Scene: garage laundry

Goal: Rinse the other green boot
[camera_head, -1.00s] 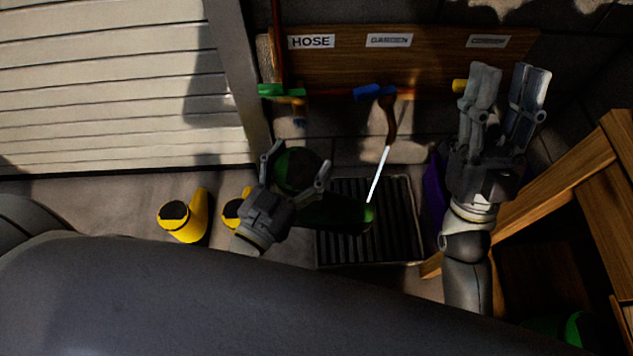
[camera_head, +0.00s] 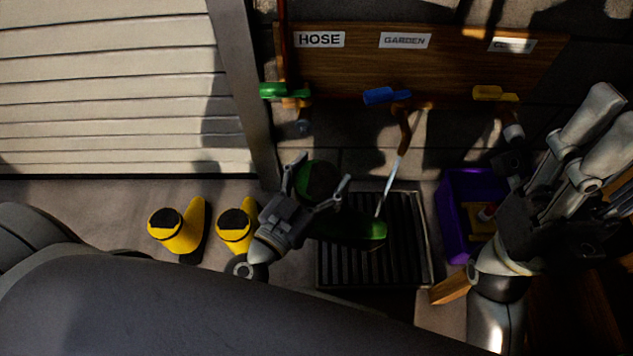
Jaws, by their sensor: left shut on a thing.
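My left gripper (camera_head: 318,174) is shut on the green boot (camera_head: 366,229), its fingers on either side of the boot's dark opening. The boot is held over the drain grate (camera_head: 405,262), with its toe pointing right. A thin white stream of water (camera_head: 389,186) comes down from the brown spout (camera_head: 404,135) under the blue tap handle (camera_head: 382,95) and meets the toe. The blue tap is below the GARDEN label (camera_head: 405,40). My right gripper (camera_head: 603,112) is at the right, open and empty, its two fingers apart. The boot's underside is hidden.
Two yellow boots (camera_head: 180,232) stand on the floor at the left. A green tap handle (camera_head: 285,90) and a yellow tap handle (camera_head: 494,93) flank the blue one on the wooden board. A purple bin (camera_head: 453,227) stands right of the grate, near my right arm.

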